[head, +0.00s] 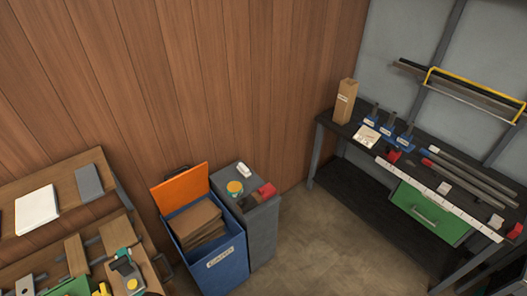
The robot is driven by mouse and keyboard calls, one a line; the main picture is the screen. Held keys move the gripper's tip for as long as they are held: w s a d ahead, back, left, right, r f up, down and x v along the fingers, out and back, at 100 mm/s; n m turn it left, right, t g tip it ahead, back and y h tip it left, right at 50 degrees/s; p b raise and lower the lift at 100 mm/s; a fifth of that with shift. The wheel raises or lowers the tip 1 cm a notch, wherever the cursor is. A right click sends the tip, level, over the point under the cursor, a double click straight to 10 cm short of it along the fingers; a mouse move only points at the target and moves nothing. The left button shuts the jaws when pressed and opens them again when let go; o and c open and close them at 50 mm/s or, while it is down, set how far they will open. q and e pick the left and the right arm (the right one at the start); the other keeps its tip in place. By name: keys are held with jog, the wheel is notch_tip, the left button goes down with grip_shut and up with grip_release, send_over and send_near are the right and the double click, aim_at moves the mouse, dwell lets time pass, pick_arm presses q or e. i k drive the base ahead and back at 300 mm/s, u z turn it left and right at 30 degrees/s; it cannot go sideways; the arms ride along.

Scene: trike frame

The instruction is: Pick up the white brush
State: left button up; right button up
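A small white object (244,170) lies at the back of the grey cabinet's top (227,182). It is too small for me to tell whether it is the white brush. No other thing in the head view can be clearly made out as a brush. Neither of my grippers is in view.
A round yellow-topped tin (234,188) and a red item (266,190) share the cabinet top. A blue bin (222,262) with an orange lid (181,188) stands to its left. A black workbench (349,139) is at right, a wooden bench (72,163) at left. Floor (305,230) between is clear.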

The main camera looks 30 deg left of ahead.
aim_at(242, 169)
jog(key=i, duration=2.75)
jog(key=u, duration=1.9)
jog(key=i, duration=0.1)
jog(key=u, duration=1.2)
